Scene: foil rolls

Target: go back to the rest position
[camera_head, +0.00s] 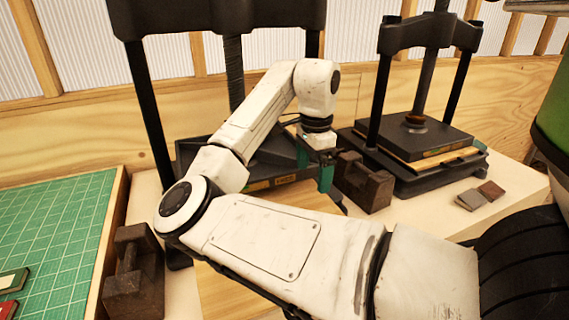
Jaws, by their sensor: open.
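My white arm reaches in from the lower right, bends at an elbow on the left and comes back toward the middle. My gripper (314,167) hangs from the dark wrist with its green fingers pointing down. It is open, and I see nothing between its fingers. It is in front of the left black screw press (233,72) and just left of a dark metal weight (364,184). Whether it touches either one I cannot tell. My forearm hides part of the left press and the bench.
Another black press (418,137) stands at the right. A green cutting mat (62,222) lies at the left, beside a second dark weight (133,273). A wooden wall (80,144) runs behind.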

